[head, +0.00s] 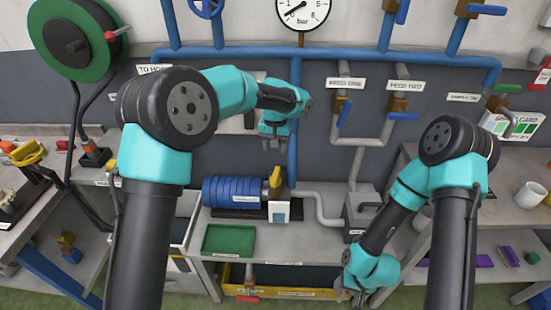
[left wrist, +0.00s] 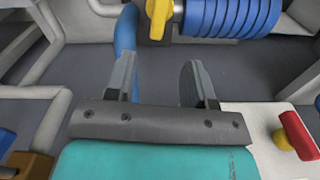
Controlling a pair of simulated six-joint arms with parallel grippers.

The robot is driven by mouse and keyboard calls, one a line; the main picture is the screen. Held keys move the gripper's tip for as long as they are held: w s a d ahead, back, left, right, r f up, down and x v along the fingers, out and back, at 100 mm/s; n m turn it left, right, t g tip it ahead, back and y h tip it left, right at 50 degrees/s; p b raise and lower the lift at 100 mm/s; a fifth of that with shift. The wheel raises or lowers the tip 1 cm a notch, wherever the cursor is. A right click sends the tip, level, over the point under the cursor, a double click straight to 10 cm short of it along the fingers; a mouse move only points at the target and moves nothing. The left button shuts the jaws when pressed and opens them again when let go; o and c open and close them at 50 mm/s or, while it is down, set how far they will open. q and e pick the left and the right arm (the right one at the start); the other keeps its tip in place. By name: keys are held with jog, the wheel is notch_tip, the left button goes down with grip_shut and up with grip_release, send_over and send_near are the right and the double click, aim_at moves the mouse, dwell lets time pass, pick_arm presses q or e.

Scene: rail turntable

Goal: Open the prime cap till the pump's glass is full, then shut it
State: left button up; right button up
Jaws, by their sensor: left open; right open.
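The pump stands on the bench in the middle of the head view, with a blue ribbed motor (head: 232,191) and a yellow cap (head: 275,178) on top of its body. A pale block with a small blue patch (head: 279,211), perhaps the glass, sits on the pump's front; its level is too small to read. In the left wrist view the yellow cap (left wrist: 160,14) and motor (left wrist: 222,14) show at the top edge, beyond the fingers. My left gripper (head: 272,142) is open and empty, above and apart from the cap. My right gripper (head: 352,292) is open, low at the bench's front.
A blue pipe (head: 293,150) runs down just beside my left gripper. Grey pipes with blue-handled valves (head: 345,112) are to the right. A green tray (head: 229,239) lies in front of the motor. A pressure gauge (head: 302,12) hangs above.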

pick_arm(q)
jog(key=shift+r, duration=2.35)
jog(key=s+a+f+n+h, duration=0.1)
jog(key=s+a+f, duration=0.35)
jog(key=f, duration=0.55)
jog(key=s+a+f+g+h, duration=0.1)
jog(key=s+a+f, duration=0.2)
jog(key=a+f, duration=0.55)
jog(key=s+a+f+n+h, duration=0.15)
jog(key=s+f, duration=0.25)
jog(key=f, duration=0.9)
jog(key=s+a+f+n, duration=0.1)
jog(key=s+a+f, duration=0.2)
jog(key=s, duration=0.5)
jog(key=s+a+f+n+t, duration=0.1)
jog(key=s+a+f, duration=0.3)
jog(key=s, duration=0.5)
jog(key=s+a+f+n, duration=0.1)
jog(key=s+a+f, duration=0.2)
jog(key=s, duration=0.5)
jog(key=w+d+r+m, duration=0.1)
jog(key=w+d+r, duration=0.1)
jog(key=w, duration=0.3)
jog(key=shift+d+r+t, duration=0.4)
jog(key=shift+r, duration=0.5)
